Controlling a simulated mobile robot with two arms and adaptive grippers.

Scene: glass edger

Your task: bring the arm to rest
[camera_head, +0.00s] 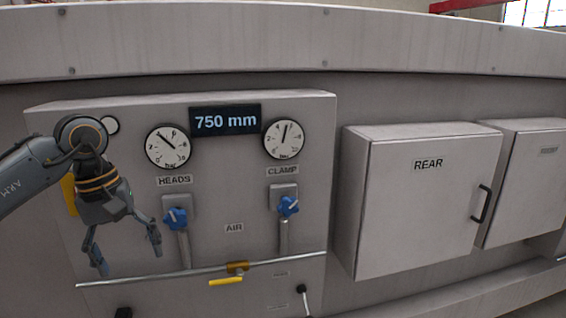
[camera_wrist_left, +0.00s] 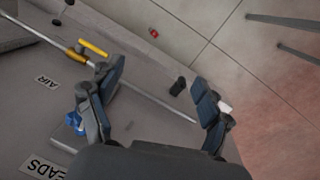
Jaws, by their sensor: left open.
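My left gripper (camera_head: 127,258) is open and empty, pointing down in front of the left part of the control panel (camera_head: 235,190). Its two fingers are spread apart, and they also show in the left wrist view (camera_wrist_left: 155,105). The blue HEADS knob (camera_head: 175,218) is just to the right of the gripper in the head view. In the left wrist view a blue knob (camera_wrist_left: 75,123) shows partly behind one finger. My right gripper is not in either view.
The panel has two gauges (camera_head: 167,146), a 750 mm display (camera_head: 225,120), the blue CLAMP knob (camera_head: 288,206) and a pipe with a yellow-handled valve (camera_head: 226,281). A REAR cabinet (camera_head: 415,205) juts out at right. Open floor (camera_wrist_left: 215,75) lies below.

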